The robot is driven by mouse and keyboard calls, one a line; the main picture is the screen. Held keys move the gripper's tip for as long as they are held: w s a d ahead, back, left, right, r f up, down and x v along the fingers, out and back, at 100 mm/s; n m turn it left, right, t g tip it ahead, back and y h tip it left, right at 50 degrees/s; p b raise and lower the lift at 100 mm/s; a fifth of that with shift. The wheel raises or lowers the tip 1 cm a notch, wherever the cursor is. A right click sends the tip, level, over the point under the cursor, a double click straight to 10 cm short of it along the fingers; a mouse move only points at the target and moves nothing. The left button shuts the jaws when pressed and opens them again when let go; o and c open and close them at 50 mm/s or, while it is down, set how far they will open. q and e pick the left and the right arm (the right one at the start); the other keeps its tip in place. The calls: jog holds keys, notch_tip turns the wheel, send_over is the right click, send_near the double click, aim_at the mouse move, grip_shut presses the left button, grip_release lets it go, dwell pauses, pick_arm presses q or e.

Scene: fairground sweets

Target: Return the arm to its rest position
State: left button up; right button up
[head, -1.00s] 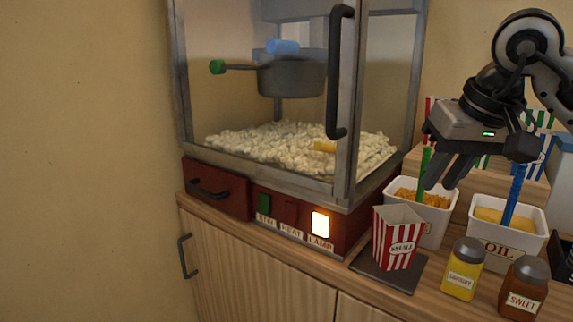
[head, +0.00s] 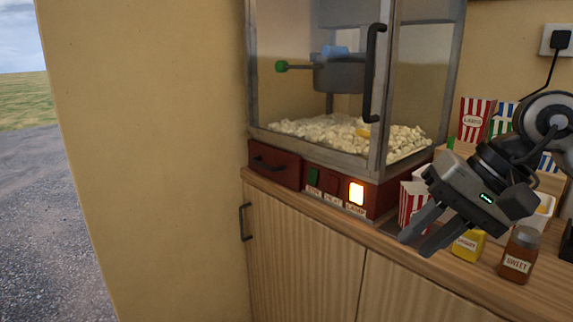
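My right gripper (head: 417,236) comes in from the right. Its two dark fingers point down and left, with a gap between them and nothing held. It hangs in front of the counter and hides part of the red-striped small popcorn box (head: 410,203), the yellow-labelled jar (head: 467,245) and the white tubs behind. My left gripper is not in view.
The popcorn machine (head: 287,166) stands on the wooden counter, its glass door handle upright and a lamp switch (head: 356,192) lit. A brown SWEET jar (head: 518,256) stands at the right. Striped boxes (head: 476,119) stand behind. Open space lies left, beyond the wall edge.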

jog(key=s+a+m+t+y+p, duration=0.2)
jog(key=s+a+m+t+y, duration=0.15)
jog(key=a+m+y, duration=1.6)
jog(key=w+d+f+m+t+h, duration=0.2)
jog(key=d+f+m+t+h, duration=0.5)
jog(key=m, duration=0.9)
jog(key=w+d+f+m+t+h, duration=0.1)
jog(key=d+f+m+t+h, duration=0.4)
jog(key=m+h, duration=0.75)
jog(key=s+d+f+m+g+h, duration=0.1)
jog(key=s+f+m+g, duration=0.2)
jog(key=s+f+m, duration=0.3)
jog(key=s+d+f+m+g+h+p, duration=0.1)
jog(key=s+f+m+g, duration=0.3)
jog(key=f+m, duration=0.9)
jog(key=s+f, duration=0.1)
jog(key=s, duration=0.1)
jog(key=shift+s+m+h, duration=0.3)
jog(key=shift+m, duration=0.1)
jog(key=shift+d, duration=0.1)
